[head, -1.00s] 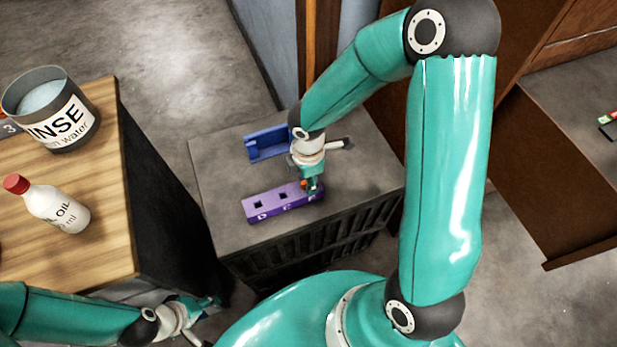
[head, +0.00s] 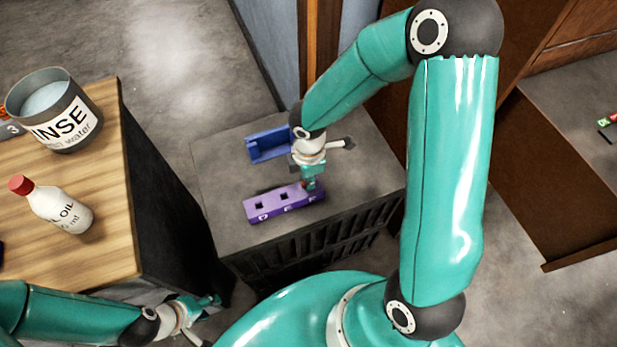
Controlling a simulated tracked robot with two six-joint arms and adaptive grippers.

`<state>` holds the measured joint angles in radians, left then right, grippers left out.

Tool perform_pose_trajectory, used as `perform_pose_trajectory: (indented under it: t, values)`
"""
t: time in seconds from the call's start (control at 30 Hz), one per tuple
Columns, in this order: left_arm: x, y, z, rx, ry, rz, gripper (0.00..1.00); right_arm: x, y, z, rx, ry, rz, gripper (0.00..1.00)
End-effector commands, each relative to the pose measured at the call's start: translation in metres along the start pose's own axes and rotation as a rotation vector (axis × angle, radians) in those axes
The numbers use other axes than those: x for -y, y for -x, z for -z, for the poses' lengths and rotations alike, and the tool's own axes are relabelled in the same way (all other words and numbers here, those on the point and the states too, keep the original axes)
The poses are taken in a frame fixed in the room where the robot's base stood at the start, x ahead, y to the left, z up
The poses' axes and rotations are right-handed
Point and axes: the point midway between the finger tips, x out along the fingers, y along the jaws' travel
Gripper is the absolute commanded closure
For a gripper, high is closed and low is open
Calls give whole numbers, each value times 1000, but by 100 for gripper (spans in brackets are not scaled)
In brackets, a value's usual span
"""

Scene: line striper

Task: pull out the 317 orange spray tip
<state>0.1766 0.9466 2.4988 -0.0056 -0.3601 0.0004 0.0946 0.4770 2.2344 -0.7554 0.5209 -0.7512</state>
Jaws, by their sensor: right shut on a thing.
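A purple block (head: 270,206) with square holes and letters on its front lies on the grey cabinet top. My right gripper (head: 311,184) points down at the block's right end and is shut on the orange spray tip (head: 306,186). Only a trace of the tip's colour shows between the fingers; its number cannot be read. I cannot tell whether the tip is still in its hole. My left gripper (head: 208,306) is low at the bottom left, beside the wooden table, away from the block; its jaws are unclear.
A blue open holder (head: 268,146) lies behind the block on the cabinet top (head: 220,185). On the wooden table (head: 100,180) at left stand a rinse water pot (head: 65,122) and a white oil bottle (head: 62,210) with a red cap. The cabinet's front left is clear.

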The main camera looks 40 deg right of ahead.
Motion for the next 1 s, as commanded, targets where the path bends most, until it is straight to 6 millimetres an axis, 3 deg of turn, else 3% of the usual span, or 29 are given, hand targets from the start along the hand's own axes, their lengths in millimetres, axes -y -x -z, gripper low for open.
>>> perform_pose_trajectory:
  t: [0.43, 1.0]
  values:
    - [-2, 7, 0, 0, 0, 0, 60, 0, 8, 0, 0, 0, -1, 100]
    - [-11, 31, 0, 0, 0, 0, 60, 0, 37, 0, 0, 0, -1, 100]
